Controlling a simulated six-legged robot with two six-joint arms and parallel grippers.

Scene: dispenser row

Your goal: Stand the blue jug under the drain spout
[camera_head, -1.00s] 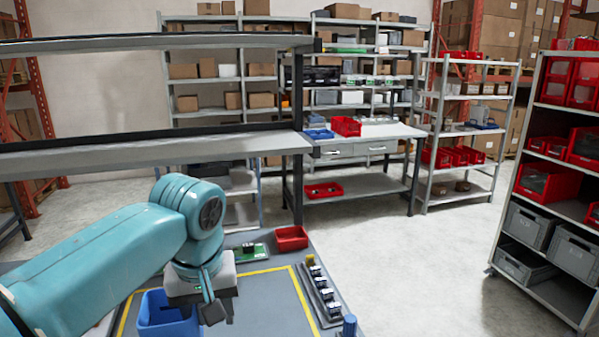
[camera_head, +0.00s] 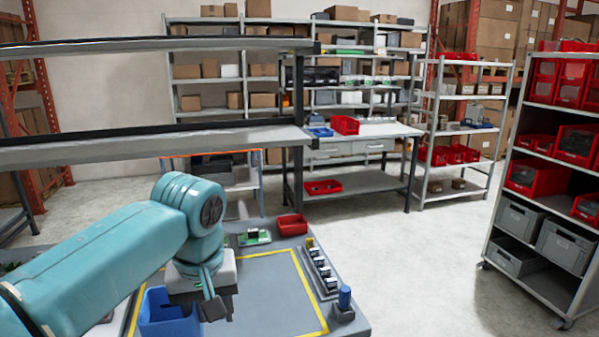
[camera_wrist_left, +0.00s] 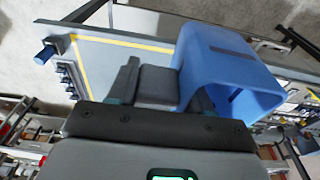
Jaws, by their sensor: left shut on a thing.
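The blue jug (camera_head: 166,318) is an open-topped, box-like container low in the head view, beside my left gripper (camera_head: 208,303). In the left wrist view the jug (camera_wrist_left: 230,62) fills the upper right. My left gripper (camera_wrist_left: 166,88) is shut on it at its near side, with one finger against the jug; the exact grip is partly hidden. The jug is over the grey bench top, and I cannot tell whether it touches it. I cannot make out a drain spout in either view. My right gripper is not in view.
The grey bench (camera_head: 352,327) has a yellow outline, a red bin (camera_head: 292,225), a green board (camera_head: 254,237), a row of small parts (camera_head: 320,268) and a blue cylinder (camera_head: 345,296). A wheeled rack (camera_head: 515,225) stands at right. The floor between is clear.

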